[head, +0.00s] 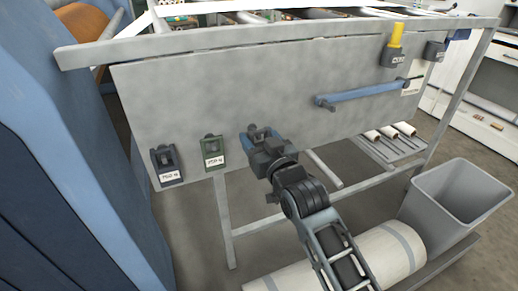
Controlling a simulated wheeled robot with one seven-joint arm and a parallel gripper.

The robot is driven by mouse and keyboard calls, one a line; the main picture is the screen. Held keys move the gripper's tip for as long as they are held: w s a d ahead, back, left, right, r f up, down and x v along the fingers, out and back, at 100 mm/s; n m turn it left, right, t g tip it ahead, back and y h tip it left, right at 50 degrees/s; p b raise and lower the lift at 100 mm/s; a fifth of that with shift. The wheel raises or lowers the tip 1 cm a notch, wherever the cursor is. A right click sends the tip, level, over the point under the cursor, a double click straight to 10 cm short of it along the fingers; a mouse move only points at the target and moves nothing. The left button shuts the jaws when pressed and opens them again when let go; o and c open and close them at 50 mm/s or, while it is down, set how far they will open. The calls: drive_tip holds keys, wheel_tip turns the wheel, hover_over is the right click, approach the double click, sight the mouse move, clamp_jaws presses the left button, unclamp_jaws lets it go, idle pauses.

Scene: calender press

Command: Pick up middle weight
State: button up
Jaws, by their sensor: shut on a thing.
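Two weights hang low on the left of the grey panel: a dark one (167,166) with a white label and a green one (213,152) with a white label. My gripper (261,136) is at the panel, right of the green weight. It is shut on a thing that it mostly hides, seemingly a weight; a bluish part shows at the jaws. I cannot tell whether this thing touches the panel.
The grey panel (250,80) carries a blue bar handle (362,92) and a yellow-handled block (395,50) at right. A blue machine body (75,130) stands at left.

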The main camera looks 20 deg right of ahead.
drive_tip(key=c, duration=0.6)
drive_tip(key=shift+c, duration=0.8)
drive_tip(key=shift+r, duration=0.15)
drive_tip(key=shift+r, duration=0.15)
drive_tip(key=s+b, duration=0.2)
drive_tip(key=s, duration=1.6)
